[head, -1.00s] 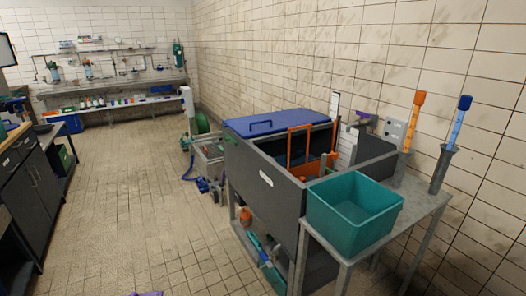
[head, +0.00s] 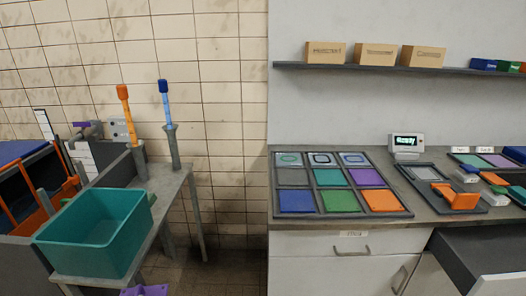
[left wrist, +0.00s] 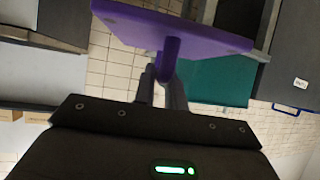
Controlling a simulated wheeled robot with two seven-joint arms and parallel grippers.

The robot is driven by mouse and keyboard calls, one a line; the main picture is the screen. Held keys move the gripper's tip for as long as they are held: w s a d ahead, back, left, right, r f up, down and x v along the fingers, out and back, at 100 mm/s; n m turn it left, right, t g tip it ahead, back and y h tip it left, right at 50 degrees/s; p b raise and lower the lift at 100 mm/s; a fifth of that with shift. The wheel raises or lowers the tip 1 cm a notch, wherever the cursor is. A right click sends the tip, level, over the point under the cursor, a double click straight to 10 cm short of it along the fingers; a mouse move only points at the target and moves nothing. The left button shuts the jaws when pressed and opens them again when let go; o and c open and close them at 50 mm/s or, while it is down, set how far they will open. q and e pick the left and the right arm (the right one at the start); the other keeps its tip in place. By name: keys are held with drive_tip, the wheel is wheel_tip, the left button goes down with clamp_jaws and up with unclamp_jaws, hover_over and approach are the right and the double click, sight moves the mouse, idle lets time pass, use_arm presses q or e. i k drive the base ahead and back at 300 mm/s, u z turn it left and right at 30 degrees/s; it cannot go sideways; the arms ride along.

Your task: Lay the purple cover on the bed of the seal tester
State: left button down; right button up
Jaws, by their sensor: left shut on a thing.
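The purple cover (left wrist: 185,27) is a flat plate with a post-like handle. My left gripper (left wrist: 166,82) is shut on that handle in the left wrist view. A small purple part of the cover shows at the bottom edge of the head view (head: 146,291). On the counter at right, a dark-framed unit with a pale grey bed (head: 424,172) and an orange block (head: 457,196) looks like the seal tester, but I cannot be sure. A small lit display (head: 406,143) stands behind it. My right gripper is not in view.
A teal bin (head: 95,232) stands on a grey metal stand at left, with two upright brushes behind it. A tray of coloured squares (head: 338,187) lies on the counter. An open drawer (head: 480,260) juts out at lower right. Boxes sit on the shelf (head: 395,68).

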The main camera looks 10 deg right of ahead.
sight(426, 175)
drive_tip(key=z, duration=1.85)
